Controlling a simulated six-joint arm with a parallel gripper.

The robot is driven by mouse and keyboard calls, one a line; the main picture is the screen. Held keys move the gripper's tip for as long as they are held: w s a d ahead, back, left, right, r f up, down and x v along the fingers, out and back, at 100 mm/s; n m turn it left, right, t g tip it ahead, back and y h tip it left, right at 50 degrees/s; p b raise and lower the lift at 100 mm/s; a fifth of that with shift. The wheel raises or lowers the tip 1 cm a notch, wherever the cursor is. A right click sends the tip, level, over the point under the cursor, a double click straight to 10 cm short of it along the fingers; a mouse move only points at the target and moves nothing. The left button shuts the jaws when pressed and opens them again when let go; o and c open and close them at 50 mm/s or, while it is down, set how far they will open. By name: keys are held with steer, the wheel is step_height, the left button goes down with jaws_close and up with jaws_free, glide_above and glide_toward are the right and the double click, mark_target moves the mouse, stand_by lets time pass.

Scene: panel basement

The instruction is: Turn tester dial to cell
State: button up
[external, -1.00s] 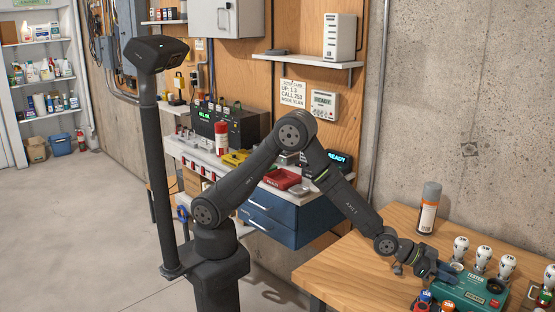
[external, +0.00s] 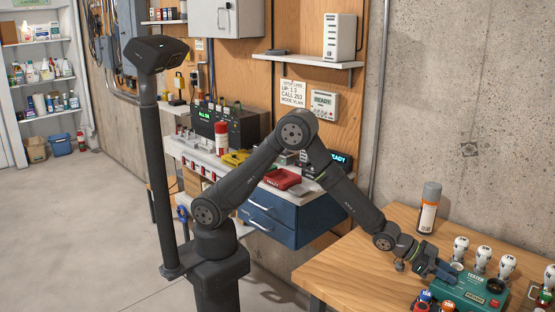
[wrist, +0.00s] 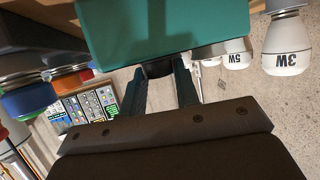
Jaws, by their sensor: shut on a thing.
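The green tester (external: 472,292) sits on the wooden table at the lower right, beside several white bulbs. Its green body also fills the top of the wrist view (wrist: 150,25). My gripper (external: 447,274) is at the tester's left end. In the wrist view, the two fingers of my gripper (wrist: 163,78) are on either side of a dark round dial (wrist: 158,68) at the tester's edge, shut on it. The dial's markings and pointer are hidden from both views.
White bulbs (external: 482,256) stand in a row behind the tester. Blue (external: 424,297) and orange (external: 447,306) capped items are close in front of it. A spray can (external: 429,208) stands at the back of the table (external: 350,268). The table's left part is clear.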

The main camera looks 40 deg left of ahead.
steer(key=shift+r, duration=0.1)
steer(key=o, duration=0.7)
steer(key=v, duration=1.7)
steer(key=shift+a, duration=0.2)
